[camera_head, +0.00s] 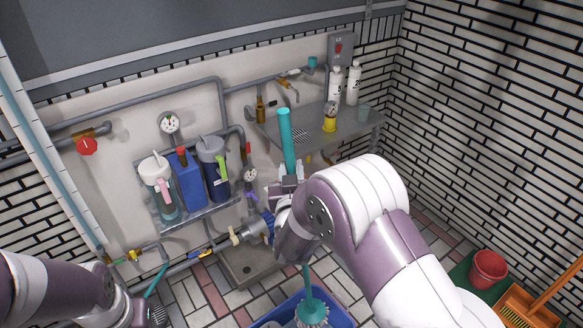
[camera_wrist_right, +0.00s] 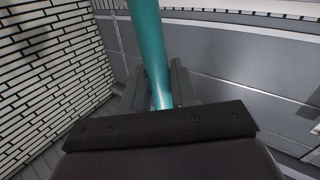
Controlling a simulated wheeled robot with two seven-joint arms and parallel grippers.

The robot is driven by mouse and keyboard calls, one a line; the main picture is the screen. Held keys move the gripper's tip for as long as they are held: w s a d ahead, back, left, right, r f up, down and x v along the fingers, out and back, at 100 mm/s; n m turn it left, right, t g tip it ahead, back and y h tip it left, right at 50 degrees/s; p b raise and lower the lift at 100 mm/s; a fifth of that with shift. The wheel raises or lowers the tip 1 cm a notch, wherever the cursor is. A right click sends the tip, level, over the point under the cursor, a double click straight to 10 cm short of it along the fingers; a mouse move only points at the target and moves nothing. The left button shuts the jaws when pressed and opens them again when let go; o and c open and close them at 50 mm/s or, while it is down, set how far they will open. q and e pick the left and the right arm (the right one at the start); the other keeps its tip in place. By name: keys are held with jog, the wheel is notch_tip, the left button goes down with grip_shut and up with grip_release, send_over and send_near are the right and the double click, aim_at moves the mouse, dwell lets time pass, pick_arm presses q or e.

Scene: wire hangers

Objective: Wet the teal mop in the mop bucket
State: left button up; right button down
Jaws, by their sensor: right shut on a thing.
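The teal mop's handle (camera_head: 285,135) stands nearly upright, with its top in front of the wall. My right gripper (camera_head: 287,184) is shut on the handle. The right wrist view also shows the handle (camera_wrist_right: 150,45) between its fingers. Below my arm, the shaft runs down to the mop head (camera_head: 312,313), at the blue mop bucket (camera_head: 279,312). The frame edge cuts off the bucket, so I cannot tell how deep the head sits or whether it touches water. My left arm is at the lower left; its fingers are not clear.
A wall shelf (camera_head: 192,217) holds several bottles, and a grey table (camera_head: 290,133) carries more. A floor basin (camera_head: 247,270) lies behind the bucket. A red bucket (camera_head: 488,268) and an orange dustpan (camera_head: 522,307) stand at the right. Pipes and valves line the wall.

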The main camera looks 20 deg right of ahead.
pick_arm(q)
notch_tip(320, 180, down, 20)
jog(key=b, duration=1.9)
pick_arm(e)
notch_tip(320, 180, down, 23)
pick_arm(q)
jog(key=shift+s+f+b, duration=0.1)
jog(key=shift+f+b, duration=1.1)
pick_arm(e)
jog(key=shift+f, duration=1.45)
jog(key=shift+r, duration=0.1)
notch_tip(320, 180, up, 28)
jog(key=p, duration=2.2)
pick_arm(q)
notch_tip(320, 180, up, 22)
jog(key=shift+f, duration=0.15)
jog(key=shift+f, duration=0.1)
